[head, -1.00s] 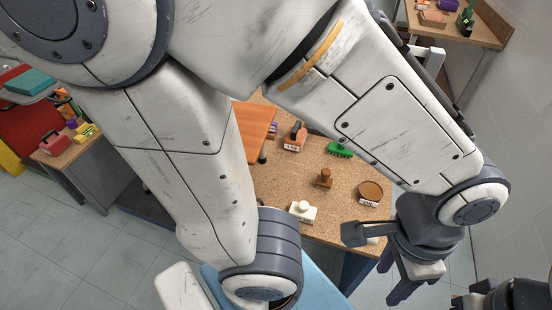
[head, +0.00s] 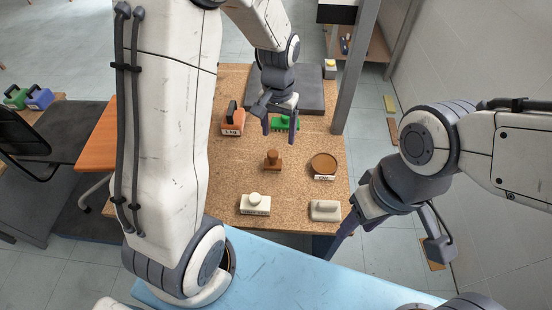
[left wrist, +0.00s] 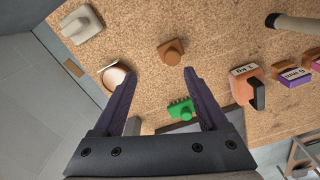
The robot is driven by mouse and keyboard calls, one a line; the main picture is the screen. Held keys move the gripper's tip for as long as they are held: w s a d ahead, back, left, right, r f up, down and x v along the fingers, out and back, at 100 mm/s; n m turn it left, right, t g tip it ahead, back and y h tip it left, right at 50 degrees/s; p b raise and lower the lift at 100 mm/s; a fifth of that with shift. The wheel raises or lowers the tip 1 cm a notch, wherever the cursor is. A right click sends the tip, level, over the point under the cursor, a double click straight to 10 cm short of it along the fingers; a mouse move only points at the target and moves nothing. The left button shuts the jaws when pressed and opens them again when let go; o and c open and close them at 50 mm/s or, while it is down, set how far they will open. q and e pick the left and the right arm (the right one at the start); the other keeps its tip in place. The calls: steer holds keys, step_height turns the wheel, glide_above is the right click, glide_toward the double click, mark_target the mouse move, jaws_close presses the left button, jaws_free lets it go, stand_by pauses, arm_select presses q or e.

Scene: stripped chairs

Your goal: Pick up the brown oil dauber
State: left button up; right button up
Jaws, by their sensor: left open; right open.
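The brown oil dauber (head: 272,161), a knob on a square base, stands upright on the cork-coloured tabletop (head: 232,180). It also shows in the left wrist view (left wrist: 171,53), beyond and between my left fingertips. My left gripper (head: 279,130) is open and empty over the far part of the table, by the green brush (head: 284,122), apart from the dauber. Its fingers frame bare tabletop in the left wrist view (left wrist: 157,78). My right gripper (head: 350,240) is open and empty off the table's near right corner.
A round brown tin (head: 324,164) is right of the dauber. A white-knobbed block (head: 255,204) and a grey float (head: 325,210) lie nearer. An orange weight (head: 232,122) stands at left. A grey slab (head: 310,92) lies at the back, beside a grey post (head: 356,65).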

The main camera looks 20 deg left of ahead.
mark_target(272, 154)
arm_select(q)
steer(key=a+f, duration=0.1)
steer(key=w+a+f, duration=0.1)
steer(key=shift+f, duration=0.4)
step_height(272, 154, down, 3)
steer(key=shift+f, duration=0.2)
step_height(272, 154, down, 6)
steer(key=shift+w+a+r, duration=0.1)
steer(key=shift+r, duration=0.05)
jaws_close()
